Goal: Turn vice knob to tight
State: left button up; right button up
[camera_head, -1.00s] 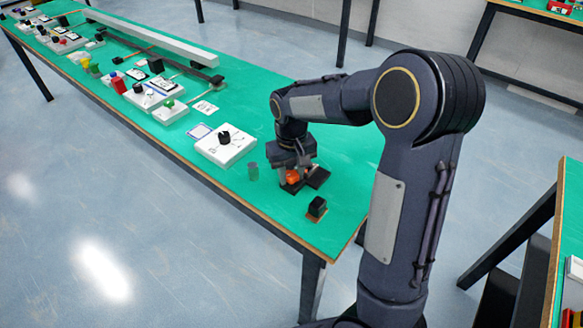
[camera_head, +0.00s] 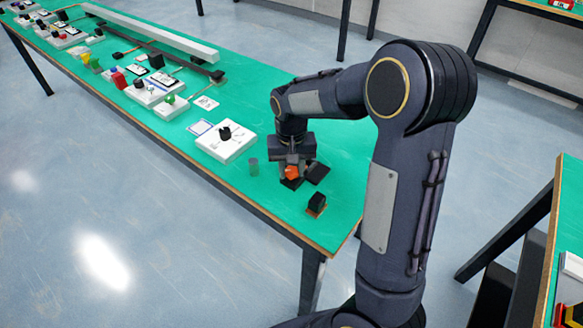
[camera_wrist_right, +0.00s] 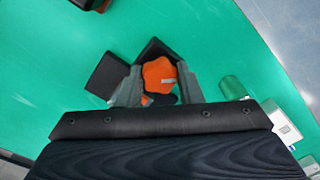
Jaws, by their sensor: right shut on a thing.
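The vice knob (camera_head: 292,172) is orange and sits on a dark vice near the close end of the green table. In the right wrist view the orange knob (camera_wrist_right: 159,74) lies between the two grey fingers, with a pale mark on its face. The dark vice body (camera_wrist_right: 152,48) shows just beyond it. My right gripper (camera_head: 292,167) points down over the vice and is shut on the knob; it also fills the lower part of the right wrist view (camera_wrist_right: 157,88). Part of the vice is hidden by my gripper. My left gripper is not in view.
A black block on a brown base (camera_head: 317,203) stands close to the vice, near the table edge. A translucent green cylinder (camera_head: 254,167) and a white box with a black knob (camera_head: 226,143) stand to the left. The green table's (camera_head: 345,205) right side is clear.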

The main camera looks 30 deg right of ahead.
aim_at(291, 170)
jog(key=o, duration=1)
jog(key=shift+c, duration=0.2)
jog(key=shift+r, duration=0.1)
notch_tip(291, 170, up, 7)
jog(key=shift+r+p, duration=0.1)
jog(key=shift+p, duration=0.55)
jog(key=shift+r, duration=0.25)
